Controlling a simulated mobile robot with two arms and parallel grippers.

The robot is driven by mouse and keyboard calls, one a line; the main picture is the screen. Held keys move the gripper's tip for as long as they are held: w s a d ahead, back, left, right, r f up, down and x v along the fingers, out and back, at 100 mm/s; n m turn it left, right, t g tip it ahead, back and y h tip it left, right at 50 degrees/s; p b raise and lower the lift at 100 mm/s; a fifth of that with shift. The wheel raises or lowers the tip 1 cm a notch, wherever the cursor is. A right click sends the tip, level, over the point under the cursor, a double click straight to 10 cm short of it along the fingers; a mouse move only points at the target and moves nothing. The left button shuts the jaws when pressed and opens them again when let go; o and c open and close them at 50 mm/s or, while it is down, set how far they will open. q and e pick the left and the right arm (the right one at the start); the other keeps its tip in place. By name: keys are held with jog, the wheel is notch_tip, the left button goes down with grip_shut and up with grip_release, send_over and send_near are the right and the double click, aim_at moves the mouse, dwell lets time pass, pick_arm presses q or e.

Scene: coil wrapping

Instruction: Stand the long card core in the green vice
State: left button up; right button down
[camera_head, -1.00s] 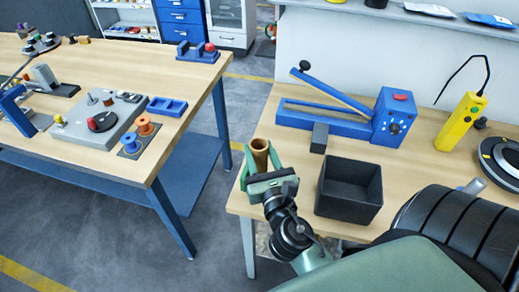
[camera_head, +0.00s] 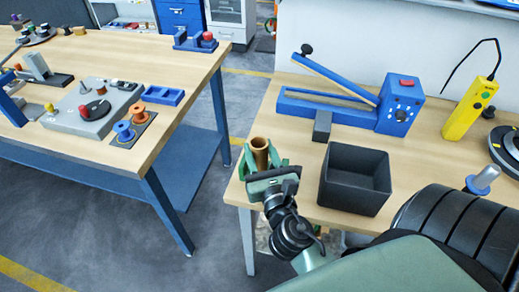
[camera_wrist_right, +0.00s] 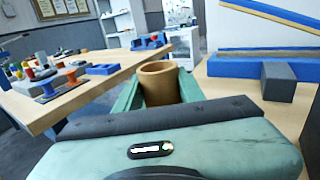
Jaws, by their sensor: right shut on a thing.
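The card core (camera_head: 259,150) is a brown, open-topped tube near the left edge of the right-hand bench. My right gripper (camera_head: 261,160) is shut on it, with green fingers on both sides. In the right wrist view the core (camera_wrist_right: 158,82) stands up between the fingers, its open rim showing and its lower part hidden behind the gripper body. It looks roughly upright; whether it touches the bench cannot be told. I cannot make out a green vice apart from my green fingers. My left gripper is not in view.
A black open bin (camera_head: 355,180) stands just right of the gripper. Behind it are a grey block (camera_head: 322,126) and a blue lever tool (camera_head: 398,105). A yellow device (camera_head: 470,108) stands farther right. A floor gap separates the left bench (camera_head: 120,60), which holds several fixtures and spools.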

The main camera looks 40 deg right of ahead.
jog(key=shift+f+b, duration=0.4)
jog(key=shift+f, duration=0.15)
jog(key=c, duration=0.8)
grip_release()
jog(key=shift+s, duration=0.15)
